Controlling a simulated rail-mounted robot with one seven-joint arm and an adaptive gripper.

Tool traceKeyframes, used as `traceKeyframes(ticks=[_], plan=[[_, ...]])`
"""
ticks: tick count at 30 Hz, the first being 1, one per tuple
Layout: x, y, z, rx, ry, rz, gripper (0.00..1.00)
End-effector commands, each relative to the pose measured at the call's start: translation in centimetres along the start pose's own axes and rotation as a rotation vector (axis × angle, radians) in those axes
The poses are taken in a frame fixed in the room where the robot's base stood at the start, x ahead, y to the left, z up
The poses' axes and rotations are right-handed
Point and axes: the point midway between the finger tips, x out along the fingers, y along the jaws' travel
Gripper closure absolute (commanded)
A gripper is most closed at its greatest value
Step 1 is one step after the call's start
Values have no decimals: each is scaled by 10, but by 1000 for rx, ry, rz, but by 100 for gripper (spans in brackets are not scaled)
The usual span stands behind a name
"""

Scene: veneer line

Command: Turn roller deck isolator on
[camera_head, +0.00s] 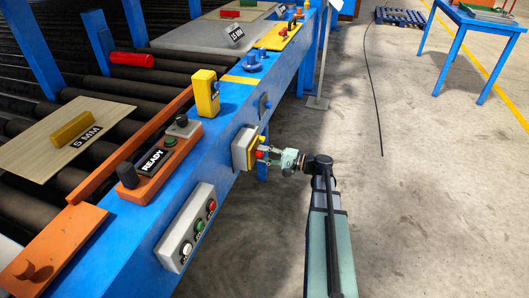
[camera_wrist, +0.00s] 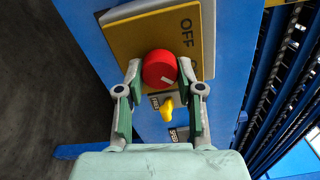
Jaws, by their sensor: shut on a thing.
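The isolator is a yellow plate (camera_head: 239,152) on a grey box on the blue side of the roller deck. It also shows in the wrist view (camera_wrist: 150,34), with "OFF" lettered on it and another label partly hidden by a finger. Its round red knob (camera_wrist: 159,69) has a white mark on its lower right part. My gripper (camera_wrist: 160,76) is shut on the red knob, one fingertip on each side. In the head view my gripper (camera_head: 266,153) reaches the plate from the right, and the knob is small there.
A small yellow knob (camera_wrist: 168,108) on a grey labelled plate sits close by, between my fingers in the wrist view. A grey button box (camera_head: 186,228) and an orange "READY" panel (camera_head: 160,170) are nearer on the deck. The concrete floor (camera_head: 400,190) to the right is mostly clear.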

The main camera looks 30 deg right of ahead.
Motion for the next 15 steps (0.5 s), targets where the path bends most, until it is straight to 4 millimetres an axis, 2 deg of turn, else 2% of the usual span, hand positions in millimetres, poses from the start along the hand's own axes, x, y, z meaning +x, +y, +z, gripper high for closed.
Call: traceKeyframes(ticks=[14,15], plan=[[1,-1,0,19,-2,-2,98],[1,-1,0,19,-2,-2,60]])
